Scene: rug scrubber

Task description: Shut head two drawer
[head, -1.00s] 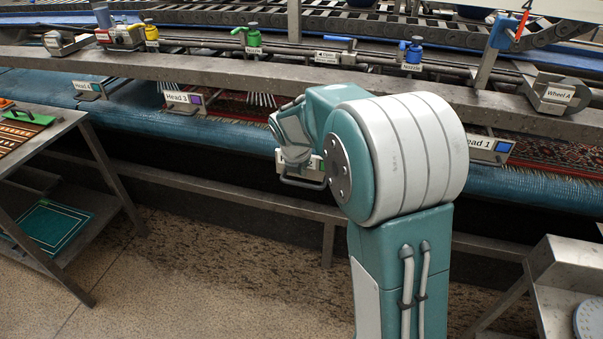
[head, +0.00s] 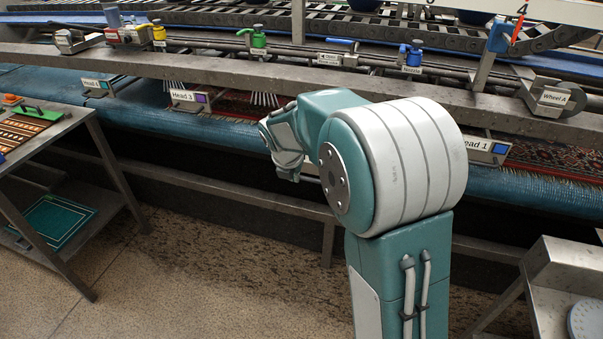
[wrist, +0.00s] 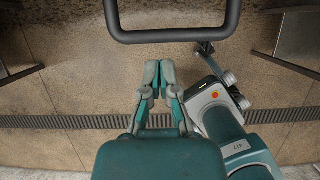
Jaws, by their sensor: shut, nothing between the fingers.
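In the wrist view a dark U-shaped handle (wrist: 172,37) spans the top of the picture, beyond my fingertips. It is probably the head two drawer's handle, but no label shows there. My gripper (wrist: 158,76) has its fingers together and empty, apart from the bar in the picture. In the head view my wrist and arm cover the head two label and most of that drawer; a small grey piece (head: 312,180) shows just beside my wrist. My fingers are hidden in the head view. I cannot tell how far the drawer stands out.
The head 3 plate (head: 190,99) and head 4 plate (head: 96,85) are to the left, the head 1 plate (head: 485,148) to the right. A grey beam (head: 220,77) runs above them. A cart (head: 75,120) stands left, another stand (head: 560,270) right.

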